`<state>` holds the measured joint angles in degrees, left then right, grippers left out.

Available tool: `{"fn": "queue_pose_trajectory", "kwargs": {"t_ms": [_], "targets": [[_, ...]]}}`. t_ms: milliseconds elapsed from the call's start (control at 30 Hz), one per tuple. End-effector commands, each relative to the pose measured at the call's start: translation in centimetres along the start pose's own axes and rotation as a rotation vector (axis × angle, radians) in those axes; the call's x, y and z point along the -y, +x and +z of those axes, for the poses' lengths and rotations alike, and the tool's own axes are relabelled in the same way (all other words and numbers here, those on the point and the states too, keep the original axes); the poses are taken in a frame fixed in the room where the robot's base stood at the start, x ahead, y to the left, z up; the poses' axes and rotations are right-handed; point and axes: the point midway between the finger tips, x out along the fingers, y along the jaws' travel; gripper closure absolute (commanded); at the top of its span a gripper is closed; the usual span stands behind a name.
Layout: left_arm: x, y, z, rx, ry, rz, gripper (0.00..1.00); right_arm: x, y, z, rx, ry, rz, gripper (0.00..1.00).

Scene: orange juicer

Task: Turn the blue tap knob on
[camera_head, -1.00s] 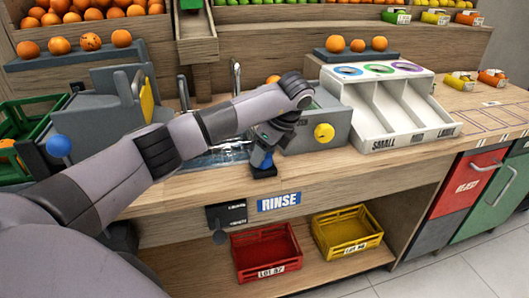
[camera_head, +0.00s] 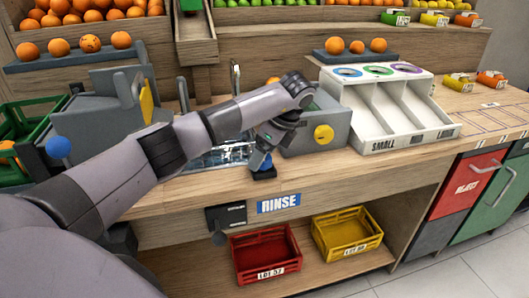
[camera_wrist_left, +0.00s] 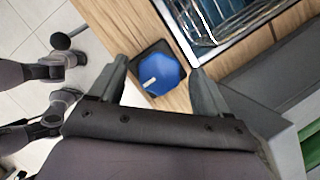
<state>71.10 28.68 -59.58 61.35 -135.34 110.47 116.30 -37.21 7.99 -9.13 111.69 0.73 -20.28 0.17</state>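The blue tap knob (camera_head: 262,162) sits on a black base at the front edge of the wooden counter, above the RINSE label. In the left wrist view the knob (camera_wrist_left: 166,75) is round with a short white mark on its left part. My left gripper (camera_wrist_left: 158,70) is over the knob, with one finger on each side of it. The fingers are apart. A gap shows at the left finger, and the right finger is very close to the knob; I cannot tell if it touches. In the head view my left gripper (camera_head: 270,148) reaches down to the knob from above. My right gripper is not in view.
A sink (camera_head: 222,156) with a wire rack lies behind the knob. A grey box with a yellow knob (camera_head: 323,134) stands close to the right of my gripper. A white sorting tray (camera_head: 392,108) is farther right. Red (camera_head: 267,254) and yellow (camera_head: 346,232) crates sit below.

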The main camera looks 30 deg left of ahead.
Motion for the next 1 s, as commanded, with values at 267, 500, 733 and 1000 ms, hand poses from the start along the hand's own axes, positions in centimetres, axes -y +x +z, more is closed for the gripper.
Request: {"fn": "queue_pose_trajectory", "kwargs": {"t_ms": [267, 500, 733, 1000], "targets": [[0.0, -0.3, -0.1, -0.001, 0.003, 0.000, 0.23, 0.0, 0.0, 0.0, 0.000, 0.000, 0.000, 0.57], [0.1, -4.0, 0.0, 0.000, 0.002, -0.003, 0.23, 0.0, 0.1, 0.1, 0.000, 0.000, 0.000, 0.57], [0.0, -6.8, 0.1, 0.001, 0.002, -0.001, 0.23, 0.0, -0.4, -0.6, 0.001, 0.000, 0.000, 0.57], [0.0, -7.1, 0.0, 0.000, 0.001, 0.001, 0.23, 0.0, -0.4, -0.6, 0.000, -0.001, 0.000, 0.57]]}}
